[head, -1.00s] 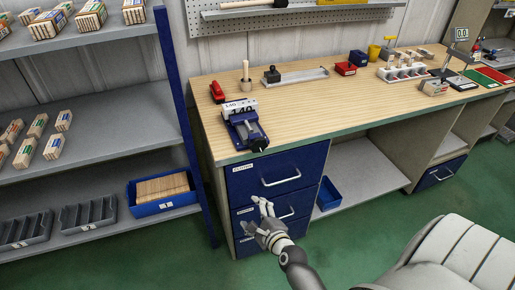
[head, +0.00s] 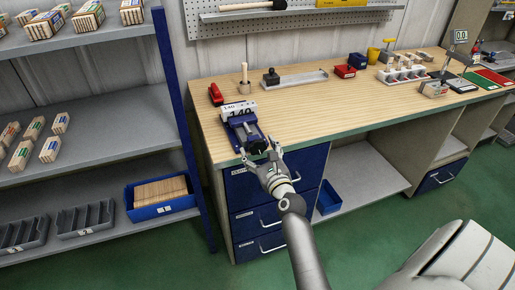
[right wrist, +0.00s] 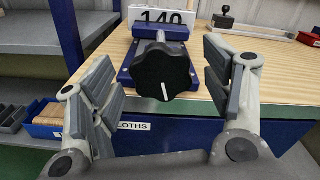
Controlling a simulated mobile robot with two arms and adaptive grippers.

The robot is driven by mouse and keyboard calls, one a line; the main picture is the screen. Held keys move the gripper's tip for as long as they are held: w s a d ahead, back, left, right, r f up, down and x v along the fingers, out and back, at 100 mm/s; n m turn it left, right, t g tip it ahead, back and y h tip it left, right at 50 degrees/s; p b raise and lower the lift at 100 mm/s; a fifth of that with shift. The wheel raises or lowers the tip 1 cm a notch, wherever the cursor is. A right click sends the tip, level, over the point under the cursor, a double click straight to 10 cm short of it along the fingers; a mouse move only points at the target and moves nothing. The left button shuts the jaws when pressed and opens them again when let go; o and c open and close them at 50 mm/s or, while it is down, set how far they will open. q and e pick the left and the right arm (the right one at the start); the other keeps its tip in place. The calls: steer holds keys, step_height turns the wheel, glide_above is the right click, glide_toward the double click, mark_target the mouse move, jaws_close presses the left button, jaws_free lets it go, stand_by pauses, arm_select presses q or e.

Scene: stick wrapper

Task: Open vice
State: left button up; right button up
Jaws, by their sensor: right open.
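The blue vice (head: 236,123) sits at the left front of the wooden workbench (head: 312,108). Its black lobed knob (right wrist: 163,72) with a white mark faces me at the bench's front edge. My right gripper (head: 261,154) is open and empty just in front of the vice. In the right wrist view the knob appears between the two spread fingers (right wrist: 157,85), and neither finger appears to touch it. In the head view the gripper partly covers the knob end. My left gripper is not in view.
A white sign reading 140 (right wrist: 182,17) is at the vice. Blue drawers (head: 258,220) are below the bench top. A grey shelf rack (head: 95,140) stands at the left.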

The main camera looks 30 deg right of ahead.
steer(key=shift+x, duration=0.8)
steer(key=shift+w, duration=0.15)
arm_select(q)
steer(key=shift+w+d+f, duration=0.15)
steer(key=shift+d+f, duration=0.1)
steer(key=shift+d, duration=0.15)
